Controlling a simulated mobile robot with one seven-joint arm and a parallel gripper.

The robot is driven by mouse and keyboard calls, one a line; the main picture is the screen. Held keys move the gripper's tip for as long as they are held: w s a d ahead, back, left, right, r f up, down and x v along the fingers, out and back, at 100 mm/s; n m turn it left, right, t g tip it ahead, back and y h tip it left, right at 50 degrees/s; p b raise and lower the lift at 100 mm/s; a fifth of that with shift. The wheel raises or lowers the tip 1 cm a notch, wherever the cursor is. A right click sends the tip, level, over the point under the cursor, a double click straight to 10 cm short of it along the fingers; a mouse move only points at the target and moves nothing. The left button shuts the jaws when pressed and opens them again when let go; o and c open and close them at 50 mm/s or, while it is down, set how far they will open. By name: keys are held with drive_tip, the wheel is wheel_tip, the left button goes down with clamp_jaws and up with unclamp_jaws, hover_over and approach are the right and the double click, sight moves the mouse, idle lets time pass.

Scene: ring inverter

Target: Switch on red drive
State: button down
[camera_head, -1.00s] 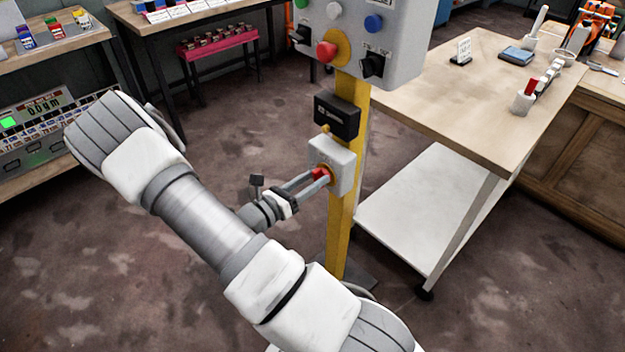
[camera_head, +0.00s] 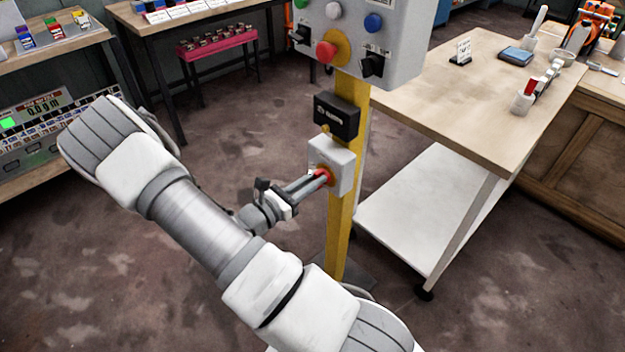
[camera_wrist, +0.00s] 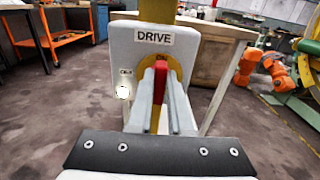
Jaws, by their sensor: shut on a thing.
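The drive switch box (camera_head: 341,157) is a light grey box on a yellow post. In the wrist view it carries the label DRIVE (camera_wrist: 154,37), a yellow round plate (camera_wrist: 174,66) and a red switch handle (camera_wrist: 159,84). A small lit white lamp (camera_wrist: 123,92) sits left of the handle. My gripper (camera_head: 322,177) reaches the box from the left, its fingers at the red handle. In the wrist view my gripper (camera_wrist: 160,100) is shut on the red handle, which stands close to upright. The fingers hide part of the handle.
Above the box are a black label plate (camera_head: 336,116) and a grey control panel with a red mushroom button (camera_head: 326,51). A wooden workbench (camera_head: 470,95) stands to the right with a lower white shelf (camera_head: 430,205). The floor left of the post is open.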

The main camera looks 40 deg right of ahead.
drive_tip(key=shift+m, duration=0.3)
drive_tip(key=c, duration=0.8)
unclamp_jaws()
drive_tip(key=shift+c, duration=0.2)
drive_tip(key=s+a+p, duration=0.1)
drive_tip(key=a+p, duration=0.1)
drive_tip(key=a, duration=1.5)
drive_tip(key=shift+s+a+p, duration=0.2)
drive_tip(key=shift+s+p, duration=0.05)
drive_tip(key=shift+p, duration=0.15)
